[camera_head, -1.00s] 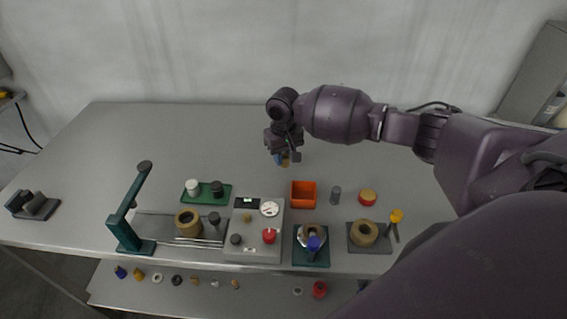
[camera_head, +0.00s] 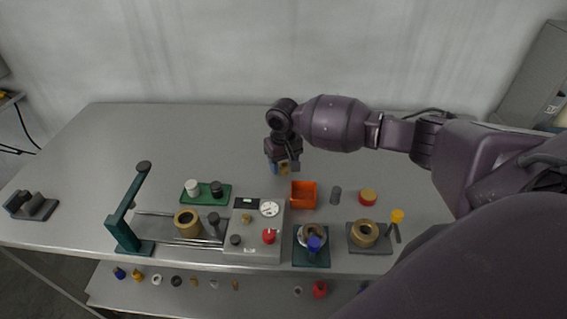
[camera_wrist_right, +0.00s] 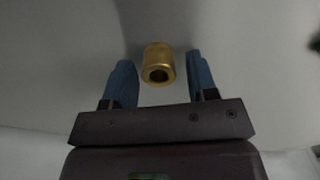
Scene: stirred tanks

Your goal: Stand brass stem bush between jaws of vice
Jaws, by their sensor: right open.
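The brass stem bush (camera_wrist_right: 159,65) is a short gold-coloured hollow cylinder. In the right wrist view it sits between and slightly beyond the blue fingertips of my right gripper (camera_wrist_right: 163,75), with a gap on each side. In the head view my right gripper (camera_head: 281,167) points down over the back middle of the bench, and the bush (camera_head: 286,170) shows partly beside its fingers. What looks like the vice (camera_head: 32,206), a dark grey block with upright jaws, stands at the far left of the bench. My left gripper is not in view.
An orange bin (camera_head: 303,195) stands just in front of my right gripper. A green tray (camera_head: 206,194) with two knobs, a grey gauge box (camera_head: 256,247), a green lever press (camera_head: 129,225) and brass rings fill the front. The back left of the bench is clear.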

